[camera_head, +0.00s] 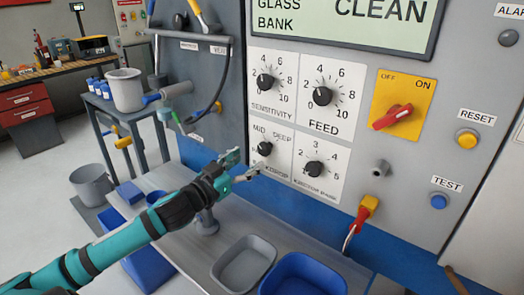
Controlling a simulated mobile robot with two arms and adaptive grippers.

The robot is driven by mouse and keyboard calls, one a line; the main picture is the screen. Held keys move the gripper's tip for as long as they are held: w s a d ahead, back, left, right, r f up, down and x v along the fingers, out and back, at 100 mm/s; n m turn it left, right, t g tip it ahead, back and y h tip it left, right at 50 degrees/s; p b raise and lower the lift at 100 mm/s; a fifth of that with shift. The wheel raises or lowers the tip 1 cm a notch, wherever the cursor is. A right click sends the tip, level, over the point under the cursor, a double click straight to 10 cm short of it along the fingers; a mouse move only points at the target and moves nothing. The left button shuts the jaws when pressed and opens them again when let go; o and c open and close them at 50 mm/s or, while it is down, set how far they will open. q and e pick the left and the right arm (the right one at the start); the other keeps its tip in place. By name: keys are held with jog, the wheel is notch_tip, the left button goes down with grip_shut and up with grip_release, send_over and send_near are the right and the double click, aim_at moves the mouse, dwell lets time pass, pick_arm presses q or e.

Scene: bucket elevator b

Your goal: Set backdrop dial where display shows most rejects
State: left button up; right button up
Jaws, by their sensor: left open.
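The backdrop dial (264,149) is a black knob on a white plate at the lower left of the panel, with MID and DEEP marked above it. Its lower label is partly covered by my left gripper. The display (365,22) at the top reads GLASS BANK and CLEAN; its upper part is cut off. My left gripper (245,165) is open, just left of and below the backdrop dial, with its fingers towards the plate. I cannot tell whether it touches the plate. My right gripper is not in view.
Near the dial are the sensitivity knob (265,82), feed knob (322,96) and ejector knob (314,168). A red switch (393,117), yellow reset button (467,139) and blue test button (439,201) are further right. Grey (218,277) and blue (268,287) trays stand below.

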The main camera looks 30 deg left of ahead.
aim_at(263, 151)
pick_arm(q)
jog(key=shift+w+d+p, duration=0.15)
jog(key=shift+w+p, duration=0.15)
jog(key=shift+w, duration=1.5)
jog(key=shift+w+d+p, duration=0.15)
jog(key=shift+w+p, duration=0.1)
jog(key=shift+w, duration=1.5)
jog(key=shift+c, duration=0.2)
jog(key=c, duration=1.1)
